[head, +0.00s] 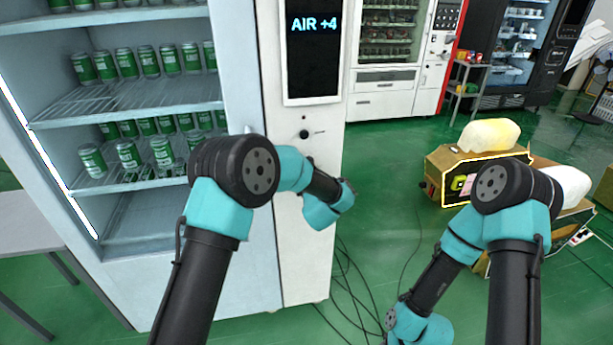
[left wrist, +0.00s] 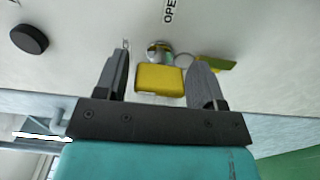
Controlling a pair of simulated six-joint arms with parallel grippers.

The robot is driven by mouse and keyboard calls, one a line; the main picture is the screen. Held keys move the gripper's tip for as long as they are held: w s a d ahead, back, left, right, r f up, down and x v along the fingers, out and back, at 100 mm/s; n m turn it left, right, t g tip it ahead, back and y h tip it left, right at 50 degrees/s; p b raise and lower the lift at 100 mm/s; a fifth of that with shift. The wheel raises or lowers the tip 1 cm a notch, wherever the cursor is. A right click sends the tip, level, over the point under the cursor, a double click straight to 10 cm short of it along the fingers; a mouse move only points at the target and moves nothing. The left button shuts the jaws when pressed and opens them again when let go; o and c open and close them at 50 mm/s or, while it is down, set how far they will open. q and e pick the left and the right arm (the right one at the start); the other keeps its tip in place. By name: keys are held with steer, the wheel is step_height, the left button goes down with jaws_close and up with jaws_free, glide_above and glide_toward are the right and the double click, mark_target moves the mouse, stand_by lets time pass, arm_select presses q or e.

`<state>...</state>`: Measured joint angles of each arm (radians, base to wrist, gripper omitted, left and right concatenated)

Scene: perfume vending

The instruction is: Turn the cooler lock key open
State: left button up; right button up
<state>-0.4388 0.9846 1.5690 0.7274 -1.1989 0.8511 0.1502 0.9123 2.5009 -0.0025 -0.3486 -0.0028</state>
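The yellow key head (left wrist: 160,80) is in the left wrist view, in front of the round metal lock (left wrist: 158,49) on the white cooler panel. My left gripper (left wrist: 158,72) is open, with its dark fingers on either side of the key head and small gaps between. A silver ring and a yellow-green tag (left wrist: 216,63) show beside the lock, partly behind the right-hand finger. A printed label reading "OPE" (left wrist: 170,10), cut off, is near the lock. In the head view my left wrist hides the lock and gripper. My right gripper is out of view.
The cooler (head: 246,190) has shelves of green cans at left. A black knob (head: 304,134) sits below the screen (head: 313,50) reading "AIR +4"; a black knob also shows in the left wrist view (left wrist: 29,39). Cables lie on the green floor. A box (head: 448,170) stands at right.

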arm_select(q)
steer(key=c, duration=0.7)
steer(key=shift+m, duration=0.4)
steer(key=m, duration=0.8)
steer(key=shift+m, duration=0.3)
steer(key=m, duration=0.4)
steer(key=shift+m, duration=2.3)
